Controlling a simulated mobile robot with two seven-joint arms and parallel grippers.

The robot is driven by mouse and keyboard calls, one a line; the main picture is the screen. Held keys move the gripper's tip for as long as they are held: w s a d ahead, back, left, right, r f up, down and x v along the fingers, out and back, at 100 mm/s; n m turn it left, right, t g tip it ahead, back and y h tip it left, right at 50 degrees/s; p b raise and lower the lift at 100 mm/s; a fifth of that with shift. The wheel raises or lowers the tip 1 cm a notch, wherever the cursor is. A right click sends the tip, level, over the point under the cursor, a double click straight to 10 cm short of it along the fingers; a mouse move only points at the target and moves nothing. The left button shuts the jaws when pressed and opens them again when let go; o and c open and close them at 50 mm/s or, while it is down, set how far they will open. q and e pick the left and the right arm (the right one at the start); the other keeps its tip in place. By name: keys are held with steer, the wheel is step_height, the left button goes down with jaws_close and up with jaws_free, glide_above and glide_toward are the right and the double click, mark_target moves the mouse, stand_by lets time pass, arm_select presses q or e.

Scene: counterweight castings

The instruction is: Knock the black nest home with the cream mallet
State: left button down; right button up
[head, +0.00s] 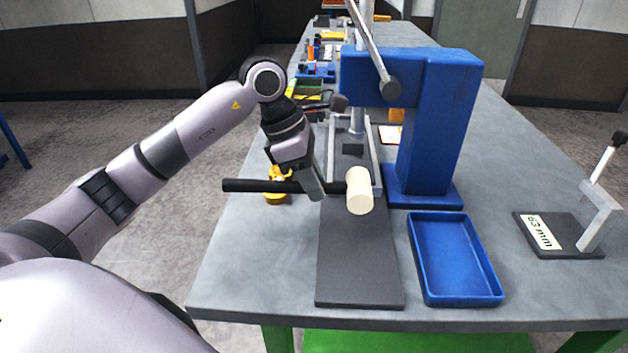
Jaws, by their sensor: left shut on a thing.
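The cream mallet has a cream cylindrical head (359,191) and a black handle (250,186) lying roughly level across the view. A small black block, which looks like the black nest (353,149), sits between two silver rails beyond the mallet head. The head and gripper partly cover that area. My right gripper is out of view.
The blue press (436,125) stands right of the rails, its lever (372,50) above. An empty blue tray (455,260) is at the front right. A gauge stand marked 63 mm (560,236) is farther right.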

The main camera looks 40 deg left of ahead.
arm_select(q)
steer(key=f, duration=0.1)
steer(key=f+b, duration=0.1)
steer(key=w+f+b, duration=0.1)
steer(key=shift+a, duration=0.3)
steer(key=shift+w+a+r, duration=0.1)
steer(key=shift+w+r, duration=0.05)
steer(key=shift+r, duration=0.05)
steer(key=shift+w+a, duration=0.35)
steer(key=shift+w, duration=0.25)
steer(key=shift+s+d, duration=0.5)
steer(key=shift+s, duration=0.35)
steer(key=shift+w, duration=0.15)
